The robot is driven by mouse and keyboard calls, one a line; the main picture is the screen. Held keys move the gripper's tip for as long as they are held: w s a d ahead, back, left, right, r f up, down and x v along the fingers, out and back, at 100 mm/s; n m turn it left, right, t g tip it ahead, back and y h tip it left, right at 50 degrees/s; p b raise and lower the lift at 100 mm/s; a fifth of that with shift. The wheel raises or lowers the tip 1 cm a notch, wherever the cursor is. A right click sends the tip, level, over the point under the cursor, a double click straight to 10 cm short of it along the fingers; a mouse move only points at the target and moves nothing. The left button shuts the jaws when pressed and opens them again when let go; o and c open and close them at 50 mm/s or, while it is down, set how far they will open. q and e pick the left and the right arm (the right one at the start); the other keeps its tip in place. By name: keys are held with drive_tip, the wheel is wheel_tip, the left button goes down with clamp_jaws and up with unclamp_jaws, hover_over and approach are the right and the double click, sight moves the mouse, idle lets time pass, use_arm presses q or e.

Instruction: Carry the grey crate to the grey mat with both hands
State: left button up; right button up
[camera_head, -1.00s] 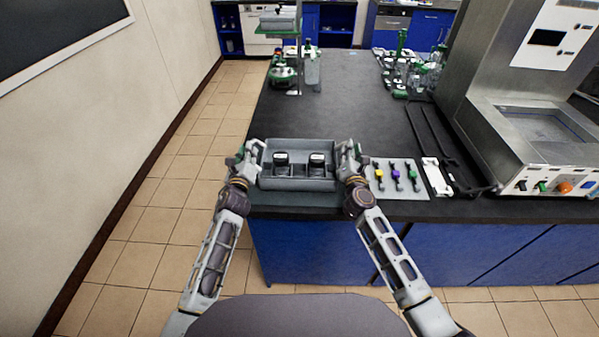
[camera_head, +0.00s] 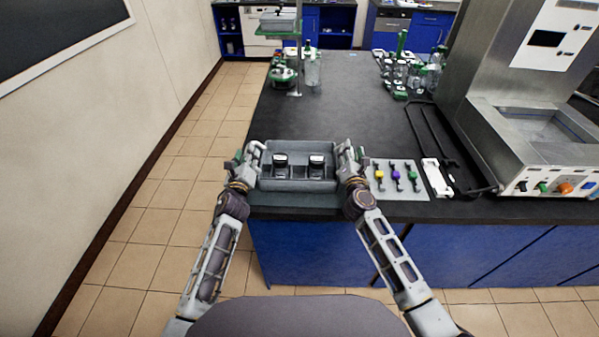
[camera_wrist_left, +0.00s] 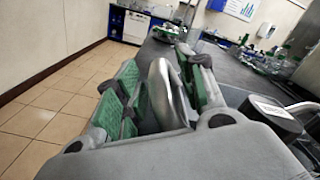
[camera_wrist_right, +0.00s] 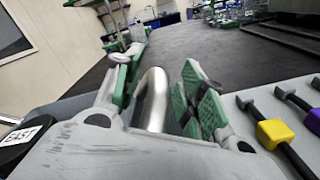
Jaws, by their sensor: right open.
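The grey crate (camera_head: 300,185) sits at the near edge of the dark bench, with two black-lidded containers (camera_head: 281,164) (camera_head: 316,165) upright in it. My left gripper (camera_head: 252,157) is at its left end. In the left wrist view its green-padded fingers are apart, with the curved metal handle (camera_wrist_left: 165,88) between them. My right gripper (camera_head: 349,158) is at the right end, fingers apart around the other handle (camera_wrist_right: 153,98). A flat grey-green strip (camera_head: 292,200) shows under the crate's front; I cannot tell if it is the grey mat.
A light panel (camera_head: 402,189) with yellow and purple-handled tools lies just right of the crate. A white holder (camera_head: 437,178) and a steel machine (camera_head: 535,130) stand further right. Glassware (camera_head: 312,70) stands at the back left. The bench middle (camera_head: 340,110) is clear.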

use_arm(q)
drive_tip(key=shift+s+a, duration=0.2)
drive_tip(key=shift+s, duration=2.6)
drive_tip(key=shift+s+a, duration=0.15)
drive_tip(key=shift+s, duration=2.6)
use_arm(e)
drive_tip(key=shift+s, duration=0.2)
drive_tip(key=shift+s+a, duration=0.2)
drive_tip(key=shift+s, duration=2.4)
drive_tip(key=shift+s+a, duration=0.2)
drive_tip(key=shift+s, duration=3)
drive_tip(key=shift+a, duration=0.1)
